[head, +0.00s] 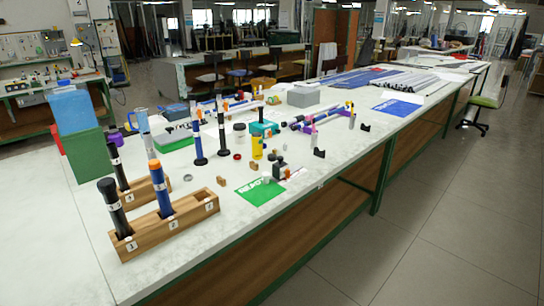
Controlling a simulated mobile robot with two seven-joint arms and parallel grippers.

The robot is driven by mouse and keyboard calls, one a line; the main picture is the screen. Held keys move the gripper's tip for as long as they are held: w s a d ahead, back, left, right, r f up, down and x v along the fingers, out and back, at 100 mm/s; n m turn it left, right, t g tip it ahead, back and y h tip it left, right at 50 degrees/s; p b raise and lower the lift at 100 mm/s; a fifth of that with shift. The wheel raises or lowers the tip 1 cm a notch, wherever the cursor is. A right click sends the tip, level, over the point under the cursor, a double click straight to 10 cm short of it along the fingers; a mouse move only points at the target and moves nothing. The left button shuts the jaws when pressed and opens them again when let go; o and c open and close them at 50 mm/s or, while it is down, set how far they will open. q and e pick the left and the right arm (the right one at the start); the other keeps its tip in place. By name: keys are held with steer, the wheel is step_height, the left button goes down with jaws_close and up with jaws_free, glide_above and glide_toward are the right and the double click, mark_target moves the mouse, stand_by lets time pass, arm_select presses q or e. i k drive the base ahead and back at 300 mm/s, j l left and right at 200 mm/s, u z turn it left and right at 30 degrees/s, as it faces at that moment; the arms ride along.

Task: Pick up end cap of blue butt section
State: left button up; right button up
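A blue butt section (164,196) stands upright in the middle slot of the front wooden rack (180,224). An orange end cap (155,167) sits on its top. A black rod section (113,205) stands in the same rack to its left. The rack's right slot looks empty. Another blue upright section (197,140) with an orange top stands on a round base farther back; I cannot tell whether its top is an end cap. Neither of my grippers is in view.
A second wooden rack (146,189) behind holds another black section (118,164). A green READY mat (259,192) lies to the right with a small device beside it. Green and blue boxes (88,155) stand at left. The white bench is clear near its front edge.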

mark_target(272, 158)
steer(key=i+l+u, duration=0.15)
steer(key=i+l, duration=0.2)
steer(key=l, duration=0.15)
steer(key=i+l+u, duration=0.1)
steer(key=i+l, duration=0.25)
steer(key=l, duration=0.15)
steer(key=i+l+u, duration=0.15)
steer(key=i+l, duration=0.15)
steer(key=l, duration=0.25)
steer(key=i+l+u, duration=0.1)
steer(key=i+l, duration=0.15)
steer(key=l, duration=0.35)
steer(key=i+l+u, duration=0.15)
steer(key=i+l, duration=0.15)
steer(key=l, duration=0.3)
steer(key=i+l+u, duration=0.1)
steer(key=l, duration=0.55)
steer(key=i+l+u, duration=0.15)
steer(key=i+l, duration=0.15)
steer(key=l, duration=0.35)
steer(key=i+l+u, duration=0.1)
steer(key=l, duration=0.55)
steer(key=i, duration=0.1)
